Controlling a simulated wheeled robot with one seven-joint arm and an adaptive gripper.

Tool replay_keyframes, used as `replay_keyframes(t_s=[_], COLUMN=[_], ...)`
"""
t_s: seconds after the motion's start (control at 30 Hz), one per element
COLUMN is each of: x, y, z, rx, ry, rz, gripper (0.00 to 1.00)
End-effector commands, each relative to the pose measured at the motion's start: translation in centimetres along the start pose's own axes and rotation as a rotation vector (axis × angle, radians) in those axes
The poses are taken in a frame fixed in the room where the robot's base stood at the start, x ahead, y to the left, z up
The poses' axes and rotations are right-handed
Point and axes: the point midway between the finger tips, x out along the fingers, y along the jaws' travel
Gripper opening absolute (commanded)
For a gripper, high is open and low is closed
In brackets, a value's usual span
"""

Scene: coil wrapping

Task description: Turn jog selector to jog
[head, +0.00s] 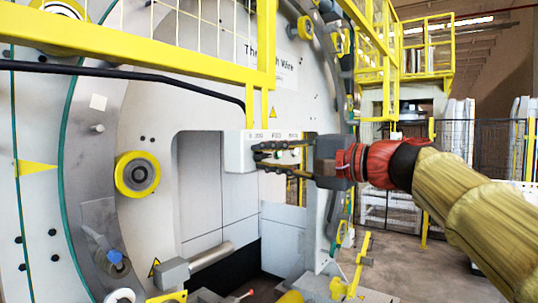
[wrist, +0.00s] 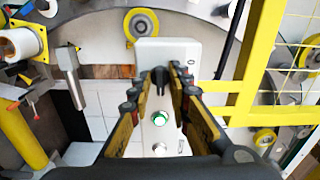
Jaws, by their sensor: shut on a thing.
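The jog selector is a small black knob (wrist: 160,76) on the face of a pale grey control box (wrist: 150,50). In the wrist view my gripper (wrist: 160,86) has its two fingertips closed around the knob. Which setting the knob points to cannot be read. In the head view the box (head: 239,152) hangs at the top of the machine's opening. My gripper (head: 260,156) reaches it from the right, with its fingertips at the box face. The knob itself is hidden there by the fingers.
A lit green button (wrist: 160,118) and a pale button (wrist: 159,149) sit on the same box, between my fingers in the wrist view. Yellow railing (head: 262,75) runs close above the box. A yellow roller (head: 137,174) is on the machine, left of the opening.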

Motion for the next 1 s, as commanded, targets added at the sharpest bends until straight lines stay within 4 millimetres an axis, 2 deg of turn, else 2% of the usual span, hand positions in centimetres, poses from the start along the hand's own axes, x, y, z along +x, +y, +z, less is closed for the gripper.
replay_keyframes(t_s=[0.67,0.7,0.8,1.0], x=[0.0,0.0,0.0,0.0], y=[0.05,0.05,0.05,0.03], z=[-0.05,-0.05,-0.04,-0.03], rx=[0.067,0.067,0.067,0.066], ry=[0.001,0.001,0.001,0.0], rz=[0.001,0.001,0.001,0.0], gripper=[0.0,0.19,0.25,0.25])
